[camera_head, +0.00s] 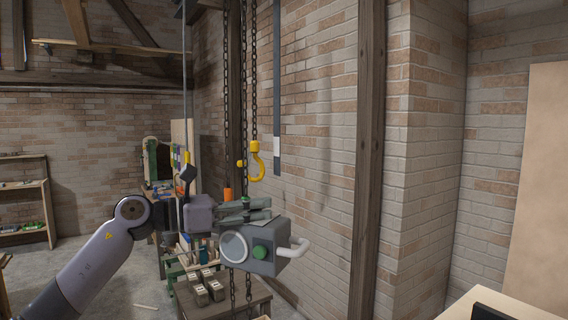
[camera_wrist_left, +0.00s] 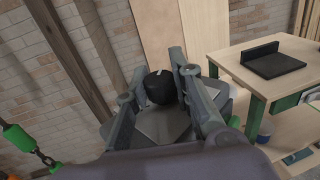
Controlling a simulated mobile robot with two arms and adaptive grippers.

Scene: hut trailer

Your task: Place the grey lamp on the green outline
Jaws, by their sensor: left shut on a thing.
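The grey lamp (camera_head: 262,262) is a boxy grey body with a round pale lens, a green knob and a white curved handle. My left gripper (camera_head: 245,212) is shut on it from above and holds it in the air, in front of the brick wall. In the left wrist view the grey lamp (camera_wrist_left: 162,128), with a black round part, sits between the two fingers of my left gripper (camera_wrist_left: 160,70). I cannot make out a green outline in either view. My right gripper is not in view.
A light wooden table (camera_wrist_left: 232,60) with a black L-shaped object (camera_wrist_left: 278,62) stands right in the left wrist view. Chains and a yellow hook (camera_head: 256,165) hang near the lamp. A low table (camera_head: 250,300) with small grey blocks (camera_head: 208,288) is below. A wooden post (camera_head: 368,150) stands right of the lamp.

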